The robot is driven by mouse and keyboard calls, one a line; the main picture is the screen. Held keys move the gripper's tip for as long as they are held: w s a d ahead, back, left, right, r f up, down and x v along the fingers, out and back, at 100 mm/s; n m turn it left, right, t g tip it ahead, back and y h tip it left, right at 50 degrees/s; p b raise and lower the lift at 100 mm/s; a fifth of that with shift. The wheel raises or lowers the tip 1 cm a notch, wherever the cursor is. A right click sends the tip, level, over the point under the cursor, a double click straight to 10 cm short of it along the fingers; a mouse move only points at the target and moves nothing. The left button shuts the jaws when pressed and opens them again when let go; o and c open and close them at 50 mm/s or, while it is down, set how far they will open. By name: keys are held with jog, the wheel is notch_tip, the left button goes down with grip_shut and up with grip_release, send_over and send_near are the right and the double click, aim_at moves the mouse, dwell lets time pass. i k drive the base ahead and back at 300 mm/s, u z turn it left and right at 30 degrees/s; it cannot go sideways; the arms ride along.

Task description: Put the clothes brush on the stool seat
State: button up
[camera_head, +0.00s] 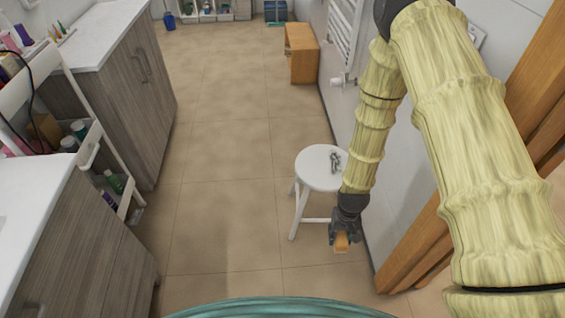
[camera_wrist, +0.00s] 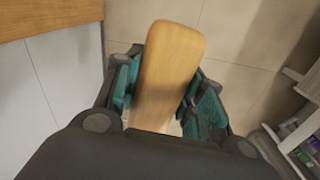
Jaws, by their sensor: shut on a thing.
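The clothes brush (camera_wrist: 168,70) is a wooden, light orange-brown piece with rounded corners, between the two teal-padded fingers in the wrist view. In the head view the brush (camera_head: 341,243) shows as a small orange block below my gripper (camera_head: 344,228). My gripper (camera_wrist: 165,95) is shut on the brush, which hides part of the view between the fingers. The stool is white with a round seat (camera_head: 312,168) and stands on the floor. My gripper and the brush are in front of the stool, to the right of its seat in the head view.
A small grey metallic object (camera_head: 335,161) is on the right part of the seat. A white wall and an orange wooden frame (camera_head: 425,240) are close on the right. Counters and a cart (camera_head: 84,150) line the left. The floor (camera_head: 225,150) between is clear.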

aim_at(309, 164)
jog(key=u, duration=0.2)
jog(key=i, duration=1)
jog(key=z, duration=0.05)
